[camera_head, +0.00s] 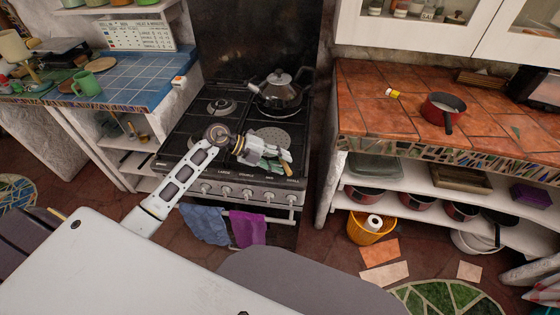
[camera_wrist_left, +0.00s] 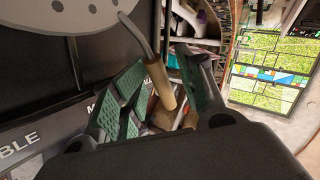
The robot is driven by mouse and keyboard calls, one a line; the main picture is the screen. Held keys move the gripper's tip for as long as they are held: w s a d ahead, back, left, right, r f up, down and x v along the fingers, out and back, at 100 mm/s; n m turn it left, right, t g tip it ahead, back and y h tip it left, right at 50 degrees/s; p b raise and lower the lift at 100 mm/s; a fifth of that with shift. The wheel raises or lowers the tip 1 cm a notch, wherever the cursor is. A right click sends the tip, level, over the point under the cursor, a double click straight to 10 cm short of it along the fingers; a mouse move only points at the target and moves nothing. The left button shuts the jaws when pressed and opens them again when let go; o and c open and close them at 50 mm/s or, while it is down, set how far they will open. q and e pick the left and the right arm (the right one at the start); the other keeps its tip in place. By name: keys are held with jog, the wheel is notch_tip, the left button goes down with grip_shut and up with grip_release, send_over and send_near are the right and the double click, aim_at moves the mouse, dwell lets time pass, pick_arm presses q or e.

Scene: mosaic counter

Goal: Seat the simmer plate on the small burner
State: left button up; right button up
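The simmer plate is a flat grey disc with small holes (camera_head: 270,136), lying over the front right of the black stove top (camera_head: 196,120). In the left wrist view the plate (camera_wrist_left: 75,14) is cut off at the top left, and a bent metal rod leads from it to a wooden handle (camera_wrist_left: 160,84). My left gripper (camera_head: 286,161) is at the stove's front right edge. Its green-padded fingers (camera_wrist_left: 165,90) stand apart on both sides of the handle, with gaps showing. What lies under the plate is hidden. I cannot tell which burner is the small one. My right gripper is not in view.
A kettle (camera_head: 281,92) stands on the back right burner, behind the plate. A bare burner (camera_head: 222,106) is at the back left. Blue (camera_head: 205,224) and purple (camera_head: 247,228) towels hang on the front rail. A red pan (camera_head: 443,108) sits on the right counter.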

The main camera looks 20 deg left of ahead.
pick_arm(q)
jog(key=v, duration=1.2)
jog(key=shift+d, duration=0.1)
dwell(0.9)
